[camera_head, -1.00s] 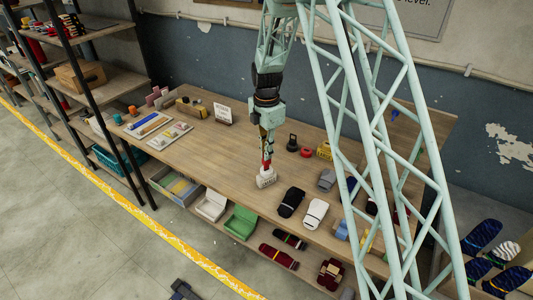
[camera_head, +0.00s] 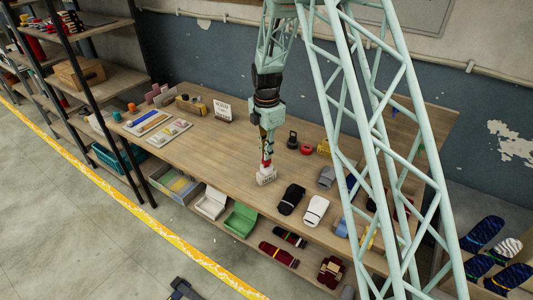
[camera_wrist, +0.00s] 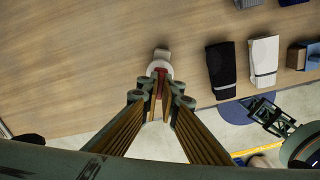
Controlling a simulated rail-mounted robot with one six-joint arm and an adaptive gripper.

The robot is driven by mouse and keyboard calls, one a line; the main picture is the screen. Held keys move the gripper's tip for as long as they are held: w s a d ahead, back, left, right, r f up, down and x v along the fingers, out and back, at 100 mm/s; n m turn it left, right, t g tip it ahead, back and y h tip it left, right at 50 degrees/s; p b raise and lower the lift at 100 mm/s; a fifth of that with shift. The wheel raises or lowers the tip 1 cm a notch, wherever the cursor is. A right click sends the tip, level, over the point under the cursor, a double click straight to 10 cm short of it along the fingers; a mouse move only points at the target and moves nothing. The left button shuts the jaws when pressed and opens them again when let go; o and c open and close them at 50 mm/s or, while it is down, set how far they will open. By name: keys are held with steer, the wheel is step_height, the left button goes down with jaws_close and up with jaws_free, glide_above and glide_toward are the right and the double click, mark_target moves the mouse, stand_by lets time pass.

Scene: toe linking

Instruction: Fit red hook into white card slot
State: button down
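My gripper (camera_head: 265,153) points down over the front middle of the wooden table (camera_head: 236,150). Its fingers are close together on the red hook (camera_head: 266,165), which also shows between the fingertips in the wrist view (camera_wrist: 161,74). The white card (camera_head: 266,178), with dark print on its front, is directly below the red hook near the table's front edge. In the wrist view the pale card (camera_wrist: 160,56) is just beyond the fingertips. Hook and card meet or overlap in both views. The slot is hidden, and I cannot tell whether the hook is in it.
A black folded sock (camera_head: 291,200) and a white folded sock (camera_head: 315,211) lie to the right. A black item (camera_head: 292,141) and a red ring (camera_head: 306,150) are behind. A small sign (camera_head: 222,111) stands at the back left.

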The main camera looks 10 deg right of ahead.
steer(key=shift+f+b, duration=0.45)
steer(key=shift+f, duration=0.25)
steer(key=c, duration=2.8)
jaws_free()
steer(key=shift+r, duration=0.1)
steer(key=shift+r, duration=5.9)
